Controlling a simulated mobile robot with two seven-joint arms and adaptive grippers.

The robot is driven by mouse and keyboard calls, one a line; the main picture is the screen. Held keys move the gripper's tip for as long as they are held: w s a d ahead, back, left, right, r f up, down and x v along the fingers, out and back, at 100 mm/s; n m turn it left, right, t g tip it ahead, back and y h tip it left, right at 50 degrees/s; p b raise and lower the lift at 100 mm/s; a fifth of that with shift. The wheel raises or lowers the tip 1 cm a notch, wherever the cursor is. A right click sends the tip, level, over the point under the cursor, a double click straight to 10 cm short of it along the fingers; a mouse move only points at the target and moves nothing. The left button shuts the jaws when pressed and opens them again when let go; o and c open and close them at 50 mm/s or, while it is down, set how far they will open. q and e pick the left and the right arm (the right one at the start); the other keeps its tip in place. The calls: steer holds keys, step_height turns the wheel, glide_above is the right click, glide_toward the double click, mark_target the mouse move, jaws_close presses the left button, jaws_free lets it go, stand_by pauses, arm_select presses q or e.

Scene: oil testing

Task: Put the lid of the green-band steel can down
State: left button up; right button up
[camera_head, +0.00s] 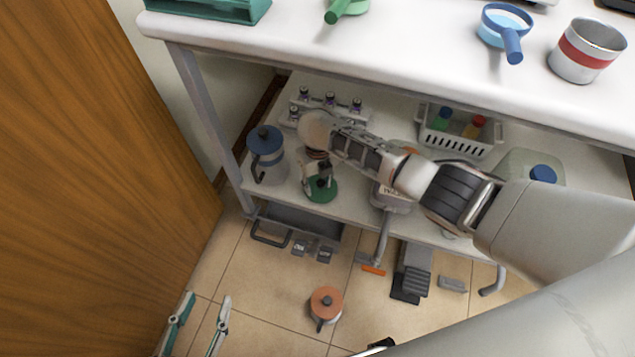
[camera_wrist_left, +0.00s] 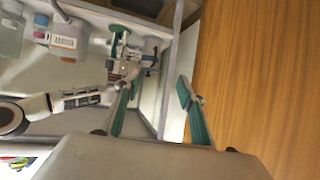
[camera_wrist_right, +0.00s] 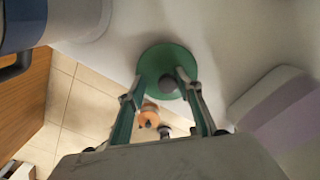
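The green lid (camera_head: 320,190), a round disc with a dark knob, is at the front of the lower shelf in the head view. It also shows in the right wrist view (camera_wrist_right: 153,65). My right gripper (camera_head: 321,176) reaches down to it. In the right wrist view its fingers (camera_wrist_right: 160,82) are apart, on either side of the knob, the right finger close to it; the lid looks flat on the shelf. I cannot make out the green-band steel can. My left gripper (camera_head: 202,315) is open and empty, low at the left above the floor.
A blue-lidded can (camera_head: 267,150) stands left of the green lid. Small vials in a rack (camera_head: 330,100) and a white basket (camera_head: 458,140) are further back. An orange-lidded can (camera_head: 326,300) stands on the floor. A wooden door (camera_head: 90,180) fills the left.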

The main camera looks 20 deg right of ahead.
mark_target(318, 183)
steer(key=r, duration=0.1)
steer(key=r+p, duration=0.1)
steer(key=r, duration=0.1)
steer(key=r+p, duration=0.1)
steer(key=r, duration=0.1)
steer(key=shift+w+r, duration=0.1)
steer(key=shift+w, duration=0.25)
arm_select(q)
steer(key=shift+m+g+y, duration=0.4)
steer(key=shift+g+y, duration=0.1)
steer(key=shift+y, duration=0.1)
steer(key=a+p, duration=0.1)
steer(key=s+a+f+p, duration=0.1)
steer(key=a+f+p, duration=0.1)
steer(key=a, duration=0.1)
steer(key=shift+s+a+f, duration=0.1)
steer(key=shift+s, duration=0.25)
arm_select(e)
step_height(318, 183, up, 7)
steer(key=shift+s, duration=0.3)
arm_select(q)
steer(key=shift+w, duration=0.1)
